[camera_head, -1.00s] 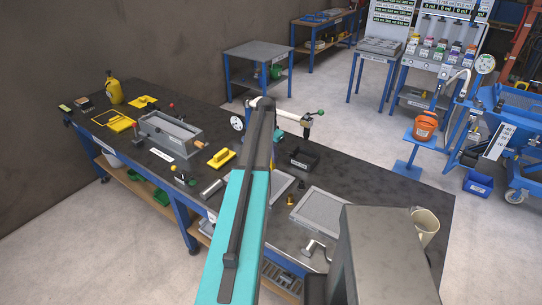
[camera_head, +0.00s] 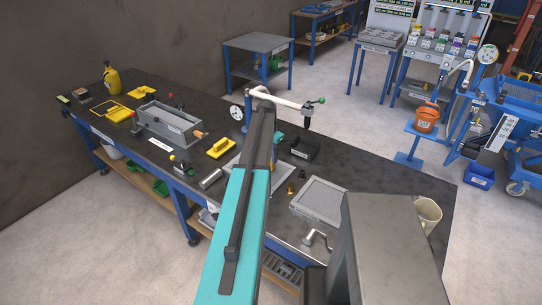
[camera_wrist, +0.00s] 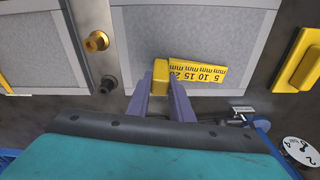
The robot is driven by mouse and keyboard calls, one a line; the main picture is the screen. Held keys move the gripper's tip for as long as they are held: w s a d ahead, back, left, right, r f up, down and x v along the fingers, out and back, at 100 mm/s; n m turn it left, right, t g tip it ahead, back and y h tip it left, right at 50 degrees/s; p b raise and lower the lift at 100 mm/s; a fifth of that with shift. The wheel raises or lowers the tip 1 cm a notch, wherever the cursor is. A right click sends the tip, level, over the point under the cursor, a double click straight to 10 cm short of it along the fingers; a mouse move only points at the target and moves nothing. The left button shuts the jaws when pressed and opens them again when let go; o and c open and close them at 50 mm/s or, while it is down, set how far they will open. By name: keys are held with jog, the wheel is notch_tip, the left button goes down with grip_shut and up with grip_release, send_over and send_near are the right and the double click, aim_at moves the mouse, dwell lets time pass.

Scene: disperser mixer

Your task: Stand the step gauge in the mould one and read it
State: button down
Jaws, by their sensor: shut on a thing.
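My gripper (camera_wrist: 161,90) is shut on the yellow step gauge (camera_wrist: 200,73) in the wrist view. The gauge is a stepped block with black marks of 5, 10, 15 and 20 mm. It shows in front of a grey rectangular mould or tray (camera_wrist: 150,25); I cannot tell whether it touches that surface. A second, similar tray (camera_wrist: 35,50) is on the left. In the head view, one tray (camera_head: 318,200) lies right of my arm, and the other (camera_head: 237,170) is partly covered by it. No readable label marks mould one.
A brass fitting (camera_wrist: 97,41) and a black fitting (camera_wrist: 108,84) stand between the trays. A yellow float (camera_wrist: 300,60) and a dial gauge (camera_wrist: 300,150) are at the right. A grey trough (camera_head: 168,122), a black box (camera_head: 302,147) and a mug (camera_head: 428,214) stand on the bench.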

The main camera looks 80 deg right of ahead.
jog(key=shift+f+b, duration=0.4)
jog(key=shift+f, duration=0.7)
jog(key=shift+f, duration=0.15)
jog(key=c, duration=1.5)
grip_release()
jog(key=shift+w+a+r+b, duration=0.2)
jog(key=shift+r+b, duration=0.6)
jog(key=shift+r, duration=1.5)
jog(key=shift+w+a+r+b, duration=0.2)
jog(key=shift+r+b, duration=0.6)
jog(key=shift+r, duration=1.45)
jog(key=shift+w+a+r+b, duration=0.2)
jog(key=shift+r+b, duration=0.6)
jog(key=shift+r, duration=1.5)
jog(key=shift+s, duration=0.1)
